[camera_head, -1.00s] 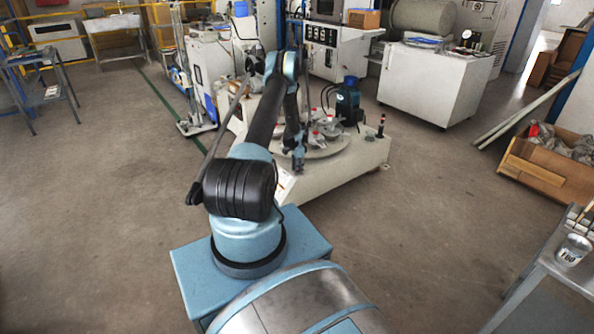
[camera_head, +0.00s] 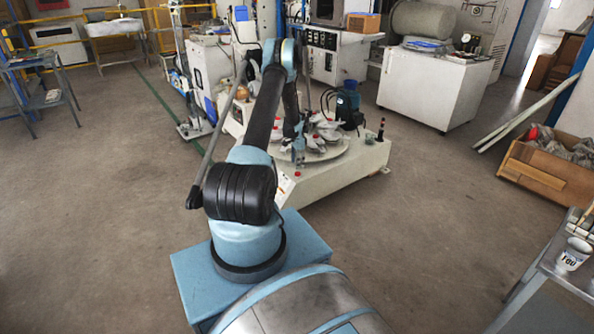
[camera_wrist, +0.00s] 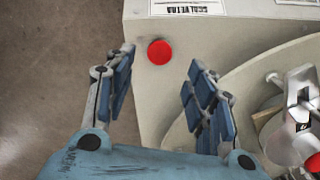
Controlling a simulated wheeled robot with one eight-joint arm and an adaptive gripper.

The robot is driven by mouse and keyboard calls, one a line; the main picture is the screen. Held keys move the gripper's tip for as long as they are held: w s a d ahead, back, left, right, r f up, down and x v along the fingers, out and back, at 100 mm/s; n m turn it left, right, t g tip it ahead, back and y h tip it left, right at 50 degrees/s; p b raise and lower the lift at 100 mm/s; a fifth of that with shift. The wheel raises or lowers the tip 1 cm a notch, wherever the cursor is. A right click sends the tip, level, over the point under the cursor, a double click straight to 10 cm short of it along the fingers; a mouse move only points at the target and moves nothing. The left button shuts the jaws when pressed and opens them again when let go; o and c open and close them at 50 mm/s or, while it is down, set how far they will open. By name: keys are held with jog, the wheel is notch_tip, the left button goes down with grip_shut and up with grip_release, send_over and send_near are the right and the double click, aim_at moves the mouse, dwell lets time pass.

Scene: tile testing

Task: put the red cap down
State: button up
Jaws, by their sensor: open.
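The red cap (camera_wrist: 159,51) shows in the wrist view as a round red disc on the cream top of the machine (camera_wrist: 150,110), near its edge and below a printed label. It is also a small red spot in the head view (camera_head: 297,174). My gripper (camera_wrist: 161,62) is open and empty, with its blue-padded fingers to the left and right of the cap in the picture. In the head view my gripper (camera_head: 298,160) points down just above the cap. No finger appears to touch it.
A round plate (camera_wrist: 235,85) with metal clamps (camera_wrist: 298,120) lies to the right of my gripper; one clamp carries another red part (camera_wrist: 314,162). The floor left of the machine is clear.

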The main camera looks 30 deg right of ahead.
jog(key=a+r+n, duration=0.2)
jog(key=a+r, duration=0.4)
jog(key=r, duration=0.5)
jog(key=a+r+n, duration=0.2)
jog(key=a+r, duration=0.4)
jog(key=r, duration=0.6)
jog(key=s+a+r+n+t, duration=0.1)
jog(key=s+a+r+n, duration=0.15)
jog(key=a+r, duration=0.6)
jog(key=s+a+r+n, duration=0.2)
jog(key=s+a+r, duration=0.2)
jog(key=a+r, duration=0.4)
jog(key=s+a+r+n, duration=0.2)
jog(key=s+a+n, duration=0.1)
jog(key=s+a, duration=0.5)
jog(key=s+a+r+n, duration=0.3)
jog(key=s+a, duration=0.4)
jog(key=s, duration=0.2)
jog(key=s+a+f+n, duration=0.3)
jog(key=s+a+f, duration=0.1)
jog(key=s, duration=0.5)
jog(key=s+a+f+n+t, duration=0.1)
jog(key=s+a+f+n, duration=0.2)
jog(key=s, duration=0.6)
jog(key=shift+s+a+f, duration=0.3)
jog(key=shift+a+f, duration=0.45)
jog(key=shift+a, duration=0.05)
